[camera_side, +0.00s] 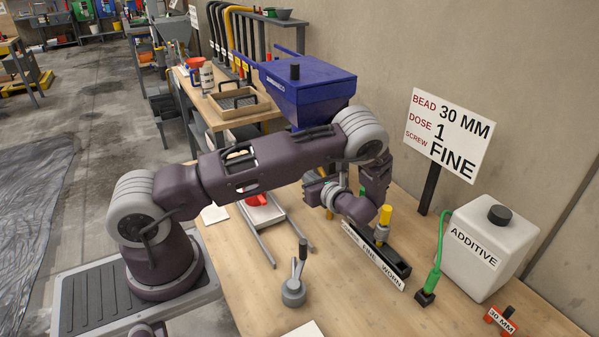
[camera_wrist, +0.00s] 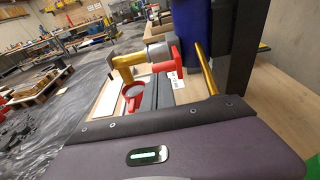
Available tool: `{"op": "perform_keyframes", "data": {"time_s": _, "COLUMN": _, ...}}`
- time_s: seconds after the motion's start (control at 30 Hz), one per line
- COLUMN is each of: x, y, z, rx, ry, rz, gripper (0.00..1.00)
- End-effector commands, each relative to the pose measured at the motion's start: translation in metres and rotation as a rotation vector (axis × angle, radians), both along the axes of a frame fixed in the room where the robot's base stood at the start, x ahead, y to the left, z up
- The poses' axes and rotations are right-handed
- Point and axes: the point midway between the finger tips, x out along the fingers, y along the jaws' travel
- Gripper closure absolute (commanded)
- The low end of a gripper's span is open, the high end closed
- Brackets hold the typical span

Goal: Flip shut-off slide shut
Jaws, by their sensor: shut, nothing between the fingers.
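The blue hopper (camera_side: 310,90) stands at the back of the bench; its underside is mostly hidden by my arm in the side view. In the wrist view its blue body (camera_wrist: 194,32) is above a grey collar (camera_wrist: 158,52) and a yellow pipe (camera_wrist: 126,68). A red bracket-like part with a white tag (camera_wrist: 171,66) sits at the collar; it looks like the shut-off slide, but I cannot tell its position. My gripper (camera_side: 311,183) is shut and empty below the hopper, with its fingertips small and partly hidden. I cannot tell whether it touches the slide.
A yellow post (camera_wrist: 206,70) stands right of the red part. A lever stand (camera_side: 294,285), a labelled black tray (camera_side: 375,252), a white additive can (camera_side: 487,245) and a sign (camera_side: 448,132) are on the bench. Front bench space is partly clear.

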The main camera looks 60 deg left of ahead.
Motion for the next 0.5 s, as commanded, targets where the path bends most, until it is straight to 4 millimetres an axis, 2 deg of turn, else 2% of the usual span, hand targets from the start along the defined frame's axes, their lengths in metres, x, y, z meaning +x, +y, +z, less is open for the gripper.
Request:
{"op": "perform_keyframes", "data": {"time_s": 0.1, "x": 0.001, "y": -0.031, "z": 0.006, "rx": -0.001, "ry": -0.002, "rz": -0.004, "gripper": 1.0}}
{"op": "perform_keyframes", "data": {"time_s": 0.3, "x": 0.0, "y": -0.075, "z": 0.014, "rx": -0.002, "ry": -0.001, "rz": -0.003, "gripper": 1.0}}
{"op": "perform_keyframes", "data": {"time_s": 0.5, "x": 0.0, "y": -0.096, "z": 0.019, "rx": -0.002, "ry": 0.0, "rz": -0.001, "gripper": 1.0}}
